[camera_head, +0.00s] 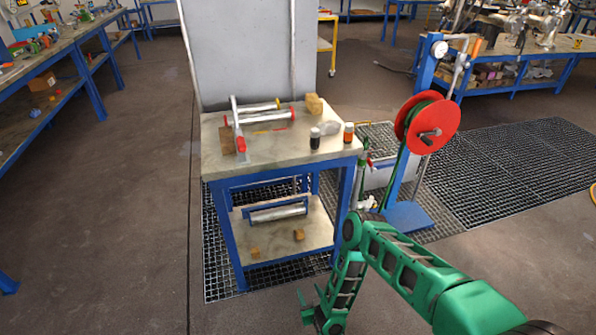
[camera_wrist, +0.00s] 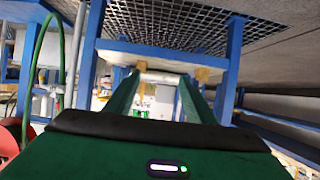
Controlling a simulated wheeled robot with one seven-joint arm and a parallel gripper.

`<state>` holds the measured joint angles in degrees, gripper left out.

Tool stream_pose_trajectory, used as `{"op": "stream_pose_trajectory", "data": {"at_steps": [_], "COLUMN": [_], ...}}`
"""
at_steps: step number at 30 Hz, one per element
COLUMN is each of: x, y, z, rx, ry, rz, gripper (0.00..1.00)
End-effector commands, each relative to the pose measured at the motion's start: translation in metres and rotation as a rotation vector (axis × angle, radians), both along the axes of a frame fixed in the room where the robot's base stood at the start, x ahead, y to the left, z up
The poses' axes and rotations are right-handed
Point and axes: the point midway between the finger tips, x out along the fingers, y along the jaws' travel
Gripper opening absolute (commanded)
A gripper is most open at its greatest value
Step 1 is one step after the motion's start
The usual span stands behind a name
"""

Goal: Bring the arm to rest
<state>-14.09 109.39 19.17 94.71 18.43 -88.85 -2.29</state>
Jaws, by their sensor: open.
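My green arm (camera_head: 405,262) reaches in from the lower right of the head view, bends at an elbow, and drops down in front of the blue-framed table's right front leg. My gripper (camera_head: 307,308) is low, near the bottom edge of the head view, and is partly cut off. In the wrist view, my gripper (camera_wrist: 160,82) shows two green fingers set apart with nothing held between them. That view looks upside down toward the table's lower part.
A red reel (camera_head: 430,122) stands on a blue post to the right. Open floor (camera_head: 110,230) lies to the left.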

Motion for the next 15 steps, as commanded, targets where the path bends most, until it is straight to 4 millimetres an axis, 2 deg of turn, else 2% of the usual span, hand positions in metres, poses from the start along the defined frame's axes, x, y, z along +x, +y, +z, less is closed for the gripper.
{"op": "stream_pose_trajectory", "data": {"at_steps": [8,15], "x": [0.061,0.126], "y": [-0.014,-0.048], "z": [0.041,0.104], "rx": [-0.034,-0.095], "ry": [0.051,0.135], "rz": [-0.007,-0.032], "gripper": [0.5,0.5]}}
